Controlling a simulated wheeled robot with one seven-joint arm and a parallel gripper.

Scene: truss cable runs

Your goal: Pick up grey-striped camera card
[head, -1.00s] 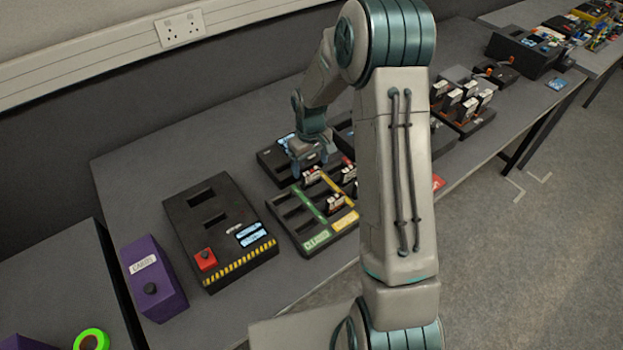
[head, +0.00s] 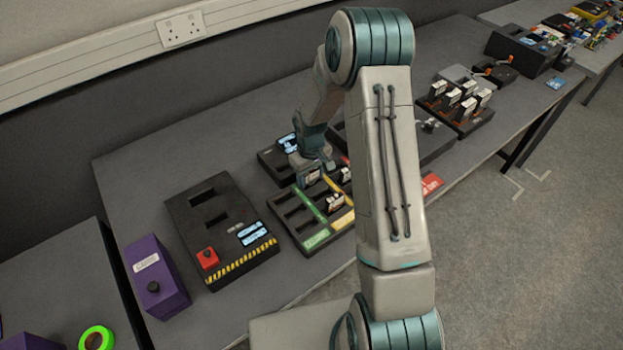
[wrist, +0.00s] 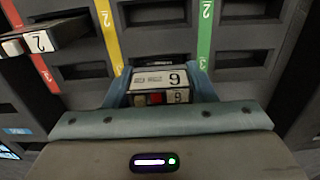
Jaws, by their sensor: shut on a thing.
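In the wrist view my gripper (wrist: 160,88) is shut on a card (wrist: 158,78) with a pale label, a large digit and a small red patch. The digit reads as 6 or 9, depending on which way up it is. I cannot make out a grey stripe on it. The card sits at a slot of the black sorting tray (wrist: 140,58), between a yellow and a green strip; its lower part is hidden. In the head view my gripper (head: 311,177) is low over the tray (head: 317,240), and the held card is mostly hidden.
Another card (wrist: 40,42) stands in the tray at the left of the wrist view, and one (head: 335,201) shows in the head view. A black console (head: 222,228) and a purple box (head: 157,277) lie left. A card rack (head: 458,108) stands right.

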